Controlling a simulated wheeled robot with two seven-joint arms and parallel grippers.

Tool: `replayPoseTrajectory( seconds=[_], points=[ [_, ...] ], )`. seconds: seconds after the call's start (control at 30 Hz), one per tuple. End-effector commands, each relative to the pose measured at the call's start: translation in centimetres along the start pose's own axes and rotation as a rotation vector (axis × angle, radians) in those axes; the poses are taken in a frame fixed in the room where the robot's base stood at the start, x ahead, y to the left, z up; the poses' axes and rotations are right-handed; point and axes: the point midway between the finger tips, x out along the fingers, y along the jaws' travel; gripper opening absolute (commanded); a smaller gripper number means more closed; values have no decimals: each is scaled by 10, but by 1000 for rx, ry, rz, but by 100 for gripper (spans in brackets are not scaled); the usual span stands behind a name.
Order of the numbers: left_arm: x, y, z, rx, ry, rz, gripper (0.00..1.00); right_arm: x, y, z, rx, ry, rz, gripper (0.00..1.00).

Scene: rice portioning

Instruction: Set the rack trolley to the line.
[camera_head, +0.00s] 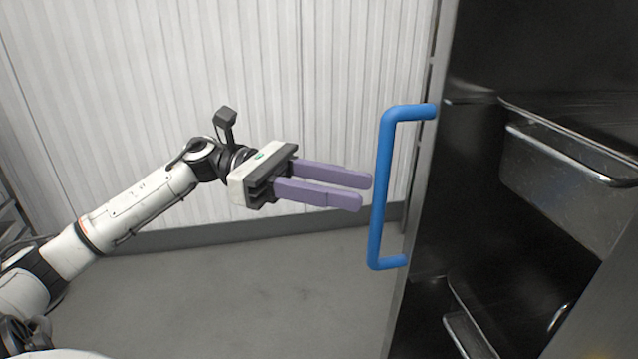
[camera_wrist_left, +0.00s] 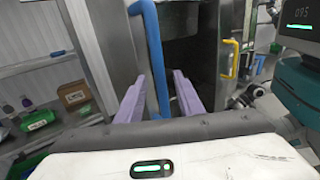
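The rack trolley (camera_head: 478,50) is a tall, dark metal frame at the right of the head view, with an upright blue handle (camera_head: 382,190) on its near left edge. My left gripper (camera_head: 366,191) has purple fingers that are apart and empty. Its fingertips are just left of the blue handle, at about its mid-height. In the left wrist view, the blue handle (camera_wrist_left: 153,50) runs down between the two fingers (camera_wrist_left: 161,80), closer to the left one. I cannot tell whether a finger touches it. My right gripper is not in view.
Metal pans (camera_head: 565,185) sit inside the trolley. The grey floor (camera_head: 250,290) left of it is clear up to a ribbed wall (camera_head: 330,70). The left wrist view shows shelves (camera_wrist_left: 40,65) with boxes, a yellow handle (camera_wrist_left: 229,60) and a teal machine (camera_wrist_left: 295,85) with a display.

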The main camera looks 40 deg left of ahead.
Motion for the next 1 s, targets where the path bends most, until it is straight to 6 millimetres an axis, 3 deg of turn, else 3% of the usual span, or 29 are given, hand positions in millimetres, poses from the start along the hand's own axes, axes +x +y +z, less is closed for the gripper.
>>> replayPoseTrajectory(
  seconds=[0.1, 0.33, 1.0],
  points=[
    [-24, 1, -1, -2, 0, 3, 34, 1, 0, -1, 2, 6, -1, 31],
    [-50, 0, 0, 0, -1, 0, 34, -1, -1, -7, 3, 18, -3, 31],
    [-53, 0, 0, 0, -1, -1, 34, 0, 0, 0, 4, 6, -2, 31]
  ],
)
